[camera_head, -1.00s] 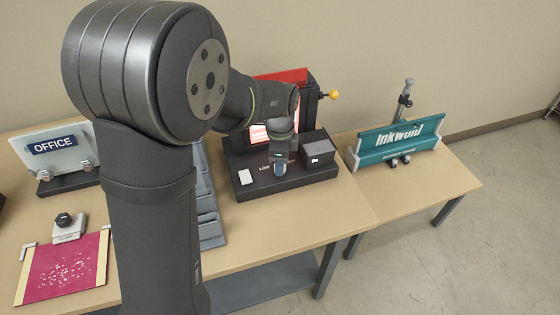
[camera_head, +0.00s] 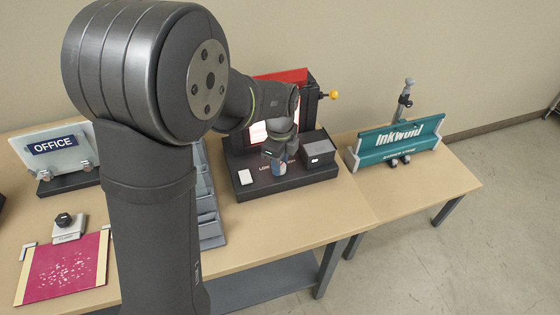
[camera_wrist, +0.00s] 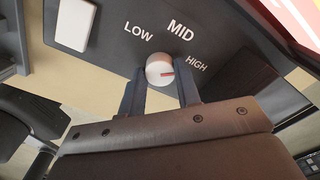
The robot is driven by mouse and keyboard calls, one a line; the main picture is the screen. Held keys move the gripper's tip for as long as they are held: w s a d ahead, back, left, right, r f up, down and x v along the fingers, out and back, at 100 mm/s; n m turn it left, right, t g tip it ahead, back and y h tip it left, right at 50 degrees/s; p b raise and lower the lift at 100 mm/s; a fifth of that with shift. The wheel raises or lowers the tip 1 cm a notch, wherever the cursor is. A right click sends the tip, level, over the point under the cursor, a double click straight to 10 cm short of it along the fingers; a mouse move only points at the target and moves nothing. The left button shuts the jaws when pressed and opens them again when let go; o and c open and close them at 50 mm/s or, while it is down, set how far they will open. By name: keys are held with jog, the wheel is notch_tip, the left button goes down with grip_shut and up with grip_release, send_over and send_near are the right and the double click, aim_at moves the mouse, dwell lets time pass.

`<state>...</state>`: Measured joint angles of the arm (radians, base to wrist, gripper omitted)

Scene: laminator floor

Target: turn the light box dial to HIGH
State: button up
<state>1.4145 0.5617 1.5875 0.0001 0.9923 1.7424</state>
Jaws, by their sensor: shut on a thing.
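The light box (camera_head: 300,181) has a black base on the table, with a lit panel (camera_head: 258,134) behind. In the wrist view its white round dial (camera_wrist: 160,70) sits below the printed words LOW, MID and HIGH. My gripper (camera_wrist: 160,88) is shut on the dial, one dark finger on each side. In the head view my gripper (camera_head: 279,168) is down at the front of the base and hides the dial.
A white rectangular switch (camera_wrist: 75,24) lies left of the dial. A dark box (camera_head: 318,150) stands on the base's right end, close to my gripper. A red panel and yellow knob (camera_head: 334,94) are behind. A teal Inkwold sign (camera_head: 398,140) stands to the right.

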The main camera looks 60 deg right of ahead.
jog(key=o, duration=1)
